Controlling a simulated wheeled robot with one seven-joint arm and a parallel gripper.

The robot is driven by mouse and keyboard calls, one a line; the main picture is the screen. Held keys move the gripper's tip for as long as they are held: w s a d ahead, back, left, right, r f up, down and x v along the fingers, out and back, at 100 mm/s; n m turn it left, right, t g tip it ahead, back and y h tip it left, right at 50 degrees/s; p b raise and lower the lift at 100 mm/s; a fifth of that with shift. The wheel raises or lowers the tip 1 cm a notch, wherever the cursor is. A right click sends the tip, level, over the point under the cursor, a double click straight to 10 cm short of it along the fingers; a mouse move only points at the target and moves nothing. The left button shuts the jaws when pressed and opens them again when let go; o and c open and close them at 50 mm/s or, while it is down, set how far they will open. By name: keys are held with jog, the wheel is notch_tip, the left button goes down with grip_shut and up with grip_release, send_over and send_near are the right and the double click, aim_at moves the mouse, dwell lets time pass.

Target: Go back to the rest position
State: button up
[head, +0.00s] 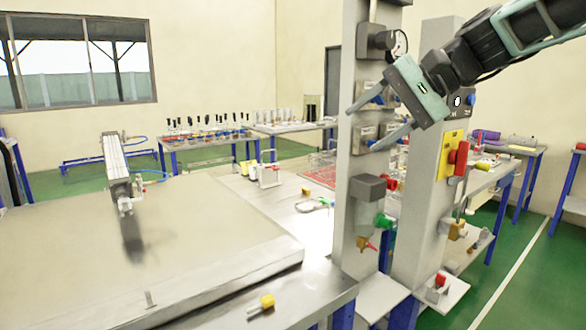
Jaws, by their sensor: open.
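My gripper (372,118) is at the upper right of the head view, at the end of my arm, which comes in from the top right corner. Its two grey fingers point left and are spread apart, with nothing between them. The fingers show in front of the grey upright post (352,210). Parts of the small valves on the post are hidden behind the gripper. I cannot tell how far the fingertips are from the post.
A second post (415,240) with a red switch on a yellow plate (453,158) stands to the right. A metal table (200,240) fills the left, with a pneumatic cylinder (115,165) above it. A yellow-handled part (262,304) lies at the front.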

jog(key=s+a+f+n+g+h, duration=0.1)
jog(key=s+a+f+n+h, duration=0.1)
jog(key=s+f, duration=0.5)
jog(key=s+a+f+n+g+h, duration=0.2)
jog(key=s+a+f, duration=0.1)
jog(key=s+f, duration=0.35)
jog(key=s+d+f+n+h, duration=0.2)
jog(key=s+f+n, duration=0.2)
jog(key=s+f, duration=0.2)
jog(key=s+d+f+n+h, duration=0.3)
jog(key=s+f+n, duration=0.1)
jog(key=s+f, duration=0.3)
jog(key=s, duration=0.2)
jog(key=shift+s+d, duration=0.3)
jog(key=shift+d, duration=0.05)
